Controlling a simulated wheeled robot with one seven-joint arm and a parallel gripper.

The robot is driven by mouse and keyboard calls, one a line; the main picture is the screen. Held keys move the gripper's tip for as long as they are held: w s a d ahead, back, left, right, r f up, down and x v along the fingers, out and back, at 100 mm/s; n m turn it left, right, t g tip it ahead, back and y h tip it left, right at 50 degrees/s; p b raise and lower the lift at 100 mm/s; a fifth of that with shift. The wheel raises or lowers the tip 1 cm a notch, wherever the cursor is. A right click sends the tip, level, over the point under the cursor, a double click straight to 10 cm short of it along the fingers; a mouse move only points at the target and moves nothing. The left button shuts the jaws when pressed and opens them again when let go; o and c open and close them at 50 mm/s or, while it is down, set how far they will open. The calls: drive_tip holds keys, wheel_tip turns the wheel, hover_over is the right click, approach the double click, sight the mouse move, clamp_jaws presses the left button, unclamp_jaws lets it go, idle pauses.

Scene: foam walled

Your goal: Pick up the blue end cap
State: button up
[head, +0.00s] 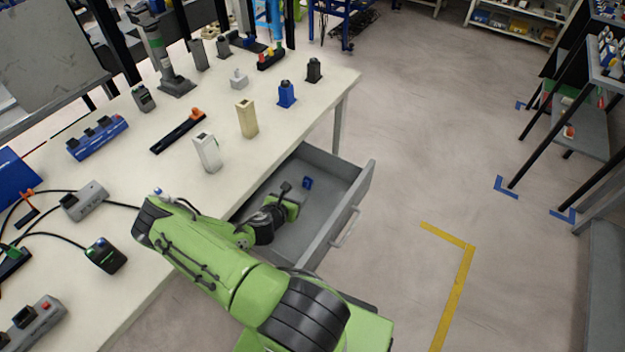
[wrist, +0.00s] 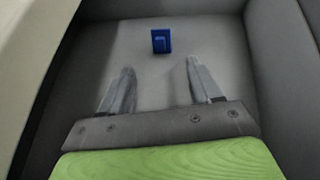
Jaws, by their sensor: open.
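The blue end cap (head: 308,183) lies on the floor of the open grey drawer (head: 343,205). In the wrist view the blue end cap (wrist: 161,41) is a small blue block with a raised part on its face, near the drawer's far wall. My gripper (wrist: 158,78) is open and empty, its two grey fingers pointing toward the cap. The cap is ahead of the fingertips, roughly in line with the gap between them, and apart from them. In the head view my gripper (head: 285,188) is inside the drawer, to the left of the cap, partly hidden by my arm.
The drawer walls stand close around my gripper. The white table (head: 200,120) above the drawer holds a white block (head: 207,153), a beige block (head: 247,118), a blue device (head: 287,94) and several other devices. The floor right of the drawer is clear.

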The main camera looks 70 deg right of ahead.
sight(306, 182)
drive_tip(key=b+x, duration=0.1)
drive_tip(key=x, duration=0.4)
drive_tip(key=b+x, duration=0.1)
drive_tip(key=x, duration=0.5)
drive_tip(key=shift+s+d, duration=0.1)
drive_tip(key=shift+d, duration=0.35)
drive_tip(key=shift+a+r, duration=0.1)
drive_tip(key=shift+r, duration=0.05)
drive_tip(key=c, duration=1)
